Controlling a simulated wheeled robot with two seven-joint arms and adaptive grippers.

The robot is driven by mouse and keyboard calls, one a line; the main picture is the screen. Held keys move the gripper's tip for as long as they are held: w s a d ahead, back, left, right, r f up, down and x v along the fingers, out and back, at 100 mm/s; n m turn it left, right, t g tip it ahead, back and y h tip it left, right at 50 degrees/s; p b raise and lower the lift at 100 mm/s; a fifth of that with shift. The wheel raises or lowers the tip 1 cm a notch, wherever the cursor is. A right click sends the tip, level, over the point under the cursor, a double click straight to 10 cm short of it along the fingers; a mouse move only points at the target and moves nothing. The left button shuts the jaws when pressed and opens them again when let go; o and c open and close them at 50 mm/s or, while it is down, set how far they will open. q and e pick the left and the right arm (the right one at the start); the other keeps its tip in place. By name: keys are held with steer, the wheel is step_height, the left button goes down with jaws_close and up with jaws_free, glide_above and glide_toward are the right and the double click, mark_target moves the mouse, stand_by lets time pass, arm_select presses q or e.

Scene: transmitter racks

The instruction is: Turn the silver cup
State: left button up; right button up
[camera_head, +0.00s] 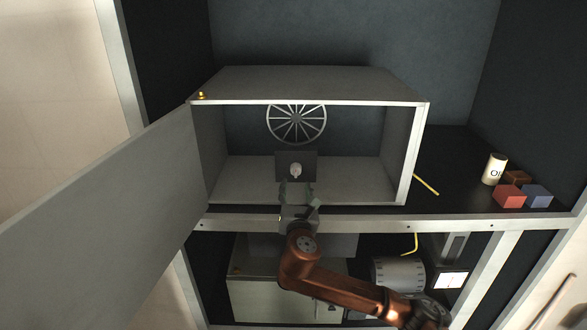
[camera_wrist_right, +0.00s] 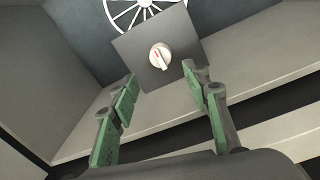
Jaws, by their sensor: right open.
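A small round silver-white knob (camera_head: 295,170) sits on a square dark grey plate (camera_head: 282,158) inside an open grey cabinet; I see no other thing that is clearly a silver cup. In the right wrist view the knob (camera_wrist_right: 160,56) has a raised grip bar with a red mark. My right gripper (camera_head: 297,190) is open and empty, at the cabinet's front opening, just short of the knob. Its two green-padded fingers (camera_wrist_right: 160,86) point towards the plate, with the knob beyond and between them. My left gripper is not in view.
The cabinet door (camera_head: 105,205) stands open at the left. A spoked wheel (camera_head: 297,124) is at the cabinet's back. A cream cylinder (camera_head: 493,168), red block (camera_head: 509,196) and blue block (camera_head: 537,196) stand right of the cabinet. A grey drum (camera_head: 398,274) is on the lower shelf.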

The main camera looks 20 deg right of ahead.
mark_target(296, 174)
steer(key=p+x, duration=0.1)
steer(key=x, duration=0.2)
steer(key=p+x, duration=0.1)
steer(key=x, duration=0.2)
steer(key=shift+w+d+r, duration=0.15)
steer(key=shift+d+r, duration=0.1)
steer(key=shift+d, duration=0.05)
steer(key=shift+w+f+p, duration=0.1)
steer(key=shift+w+p, duration=0.2)
steer(key=shift+w, duration=0.2)
steer(key=c, duration=1.2)
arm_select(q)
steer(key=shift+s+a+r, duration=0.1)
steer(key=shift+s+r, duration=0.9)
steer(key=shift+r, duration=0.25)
arm_select(e)
steer(key=shift+o, duration=0.2)
